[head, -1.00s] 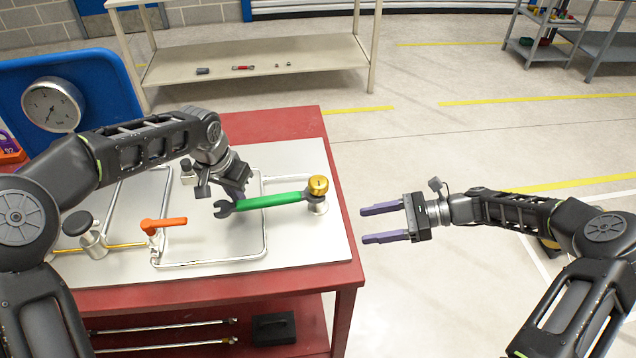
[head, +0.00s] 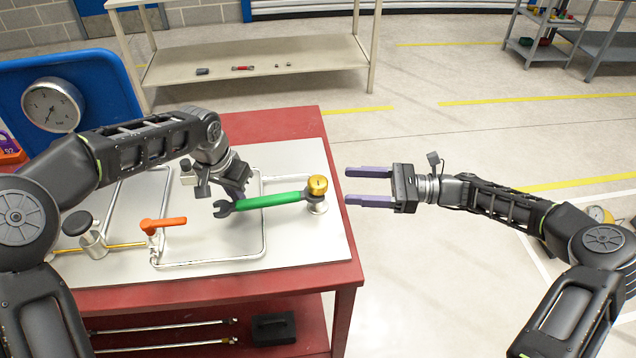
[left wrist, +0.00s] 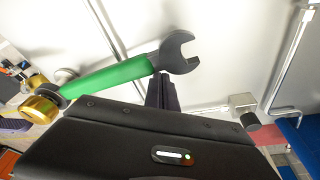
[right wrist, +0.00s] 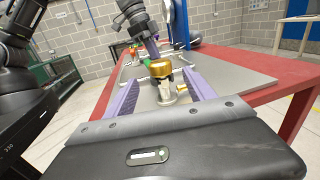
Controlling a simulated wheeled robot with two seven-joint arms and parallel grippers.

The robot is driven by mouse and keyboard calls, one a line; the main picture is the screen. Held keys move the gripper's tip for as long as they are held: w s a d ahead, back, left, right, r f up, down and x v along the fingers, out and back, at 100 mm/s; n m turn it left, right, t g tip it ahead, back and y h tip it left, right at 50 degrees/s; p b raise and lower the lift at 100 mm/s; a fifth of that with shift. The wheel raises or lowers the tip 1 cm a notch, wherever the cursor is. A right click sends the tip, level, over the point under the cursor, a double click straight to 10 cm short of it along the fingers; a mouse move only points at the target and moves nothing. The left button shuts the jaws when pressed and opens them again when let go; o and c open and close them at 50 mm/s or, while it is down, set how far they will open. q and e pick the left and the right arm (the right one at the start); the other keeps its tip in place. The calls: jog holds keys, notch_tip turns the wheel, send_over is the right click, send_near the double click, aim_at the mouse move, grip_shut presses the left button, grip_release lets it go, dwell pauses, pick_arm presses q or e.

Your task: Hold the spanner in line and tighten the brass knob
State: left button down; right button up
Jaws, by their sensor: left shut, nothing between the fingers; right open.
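The spanner (head: 268,201) has a green handle and a dark open jaw at its left end. Its right end meets the post under the brass knob (head: 318,184) at the panel's right edge. My left gripper (head: 240,196) is shut beside the spanner near its jaw end; in the left wrist view its fingertips (left wrist: 162,82) touch or nearly touch the spanner (left wrist: 120,77), with nothing between them. My right gripper (head: 346,186) is open and empty, just right of the knob. In the right wrist view the knob (right wrist: 160,68) shows between and beyond the fingers.
The light panel (head: 200,232) lies on a red table (head: 345,275) with bent pipes (head: 264,230) and an orange lever (head: 163,224). A pressure gauge (head: 52,104) stands on a blue board at the left. The floor right of the table is open.

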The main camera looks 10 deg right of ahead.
aim_at(318, 184)
jog(key=x, duration=0.9)
jog(key=shift+c, duration=0.5)
jog(key=c, duration=1.3)
jog(key=shift+o, duration=0.2)
